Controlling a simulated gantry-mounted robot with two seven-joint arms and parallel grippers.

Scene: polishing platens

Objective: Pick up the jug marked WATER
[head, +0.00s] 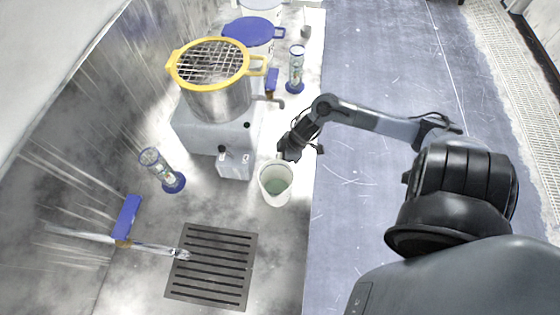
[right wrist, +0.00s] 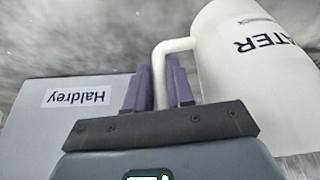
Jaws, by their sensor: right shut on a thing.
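The white jug (head: 264,190) stands or hangs upright near the middle of the head view, with greenish contents inside. In the right wrist view the jug (right wrist: 255,85) fills the right side, and its lettering, upside down, reads "ATER" with the start cut off. My right gripper (head: 285,157) is at the jug's far rim side. In the right wrist view its purple fingers (right wrist: 160,88) are shut on the jug's white handle (right wrist: 158,62). I cannot tell whether the jug's base touches the floor. My left gripper is in neither view.
A grey block (head: 200,133) left of the jug carries a steel pot with a yellow-rimmed grate (head: 210,62). A grey surface labelled "Haldrey" (right wrist: 75,97) is close beside the fingers.

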